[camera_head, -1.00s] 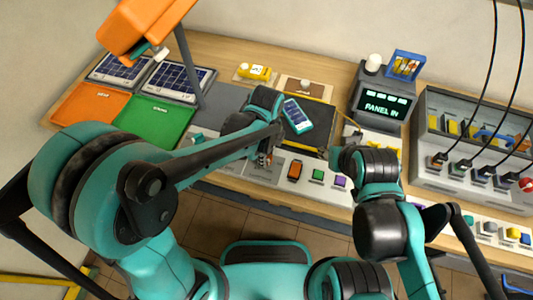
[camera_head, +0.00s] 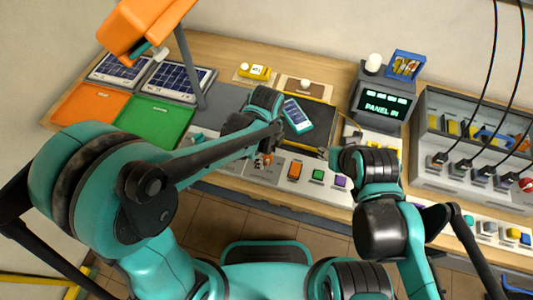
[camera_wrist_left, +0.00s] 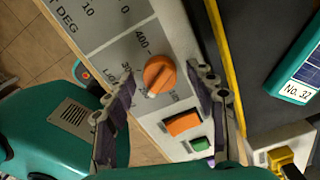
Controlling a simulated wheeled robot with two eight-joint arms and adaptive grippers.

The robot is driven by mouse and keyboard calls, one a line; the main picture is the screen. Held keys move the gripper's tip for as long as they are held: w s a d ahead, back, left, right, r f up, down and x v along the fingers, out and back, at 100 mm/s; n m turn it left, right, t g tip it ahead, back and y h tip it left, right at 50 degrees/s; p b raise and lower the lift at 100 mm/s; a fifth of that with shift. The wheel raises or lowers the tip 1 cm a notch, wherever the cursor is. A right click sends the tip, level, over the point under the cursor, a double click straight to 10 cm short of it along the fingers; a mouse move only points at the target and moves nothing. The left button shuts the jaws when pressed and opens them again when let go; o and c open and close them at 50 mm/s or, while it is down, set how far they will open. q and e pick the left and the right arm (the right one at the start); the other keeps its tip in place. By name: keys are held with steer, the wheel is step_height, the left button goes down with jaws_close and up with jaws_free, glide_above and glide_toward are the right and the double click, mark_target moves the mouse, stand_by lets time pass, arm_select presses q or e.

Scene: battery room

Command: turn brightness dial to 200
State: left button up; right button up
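The brightness dial is a round orange knob (camera_wrist_left: 159,74) on a pale panel in the left wrist view. A pale mark shows at its lower left edge, and a printed "400" stands above it. Other scale numbers are partly hidden by a finger. My left gripper (camera_wrist_left: 160,72) is open, with one finger on each side of the knob and visible gaps between. In the head view the left gripper (camera_head: 264,156) is over the front control panel, mostly hidden by its arm, with a bit of orange showing. My right gripper (camera_head: 341,158) is at the right arm's end; its fingers cannot be made out.
Right of the dial are an orange rocker switch (camera_head: 295,170), a green button (camera_head: 318,174) and a purple button (camera_head: 339,182). A teal device (camera_head: 297,115) lies on a dark mat behind. A display (camera_head: 385,102) reads "PANEL IN". Cables hang at the right.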

mark_target(267, 155)
arm_select(q)
steer(key=shift+r, duration=0.1)
step_height(267, 155, up, 12)
stand_by(0.5)
stand_by(0.5)
steer(key=s+a+n+t, duration=0.2)
steer(key=a+n+t, duration=0.1)
steer(key=a+n, duration=0.6)
steer(key=s+a+n+t, duration=0.3)
steer(key=a+n, duration=0.6)
steer(key=n, duration=0.6)
steer(key=shift+s+f+n+t, duration=0.25)
steer(key=shift+s+n+t, duration=0.1)
steer(key=shift+t, duration=0.25)
